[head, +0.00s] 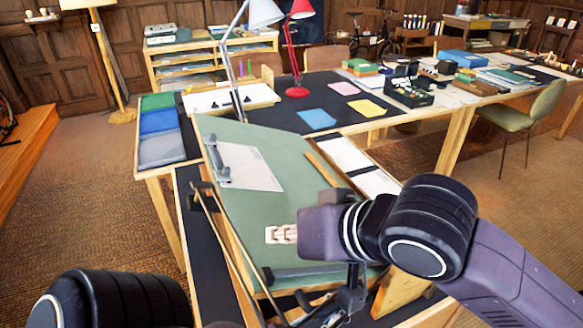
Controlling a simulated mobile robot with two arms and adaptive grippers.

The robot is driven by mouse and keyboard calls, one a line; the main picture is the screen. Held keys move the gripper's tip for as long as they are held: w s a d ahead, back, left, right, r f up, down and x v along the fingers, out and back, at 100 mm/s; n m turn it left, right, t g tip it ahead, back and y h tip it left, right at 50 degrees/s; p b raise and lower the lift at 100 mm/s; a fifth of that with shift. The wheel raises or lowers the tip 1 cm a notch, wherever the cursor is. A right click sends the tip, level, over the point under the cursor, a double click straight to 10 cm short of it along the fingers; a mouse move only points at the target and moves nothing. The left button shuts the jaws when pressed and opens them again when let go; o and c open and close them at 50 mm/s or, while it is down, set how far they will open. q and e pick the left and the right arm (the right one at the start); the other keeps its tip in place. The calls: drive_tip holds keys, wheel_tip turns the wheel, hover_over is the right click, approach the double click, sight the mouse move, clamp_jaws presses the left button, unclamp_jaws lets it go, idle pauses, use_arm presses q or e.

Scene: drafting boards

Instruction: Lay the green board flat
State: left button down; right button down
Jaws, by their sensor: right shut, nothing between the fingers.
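The green board (275,205) is a drafting board on a wooden frame in the middle of the head view. It is tilted, its far left corner raised and its near edge low. A white sheet (250,168) and a small pale piece (281,234) lie on it. A dark ledge (310,270) runs along its near edge. My right gripper (325,312) is shut and empty at the near edge, partly cut off by the frame bottom; I cannot tell whether it touches the board. My left arm shows at the bottom left, but its gripper is not visible.
A black-topped table (275,117) behind the board holds a white lamp (262,14), a red lamp (296,90), coloured papers and boxes. Green, blue and grey pads (160,122) lie at its left. A green chair (520,115) stands right. Carpet at left is open.

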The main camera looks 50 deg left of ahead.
sight(253, 252)
drive_tip(key=x, duration=0.4)
drive_tip(key=shift+s+a+f, duration=0.1)
drive_tip(key=shift+s+f, duration=0.1)
drive_tip(key=shift+f, duration=0.35)
drive_tip(key=shift+s+a+f, duration=0.15)
drive_tip(key=shift+s+f, duration=0.05)
drive_tip(key=shift+f, duration=0.4)
use_arm(q)
drive_tip(key=shift+f, duration=0.1)
use_arm(e)
drive_tip(key=shift+s+f, duration=0.3)
drive_tip(key=shift+f, duration=0.4)
drive_tip(key=shift+f, duration=0.1)
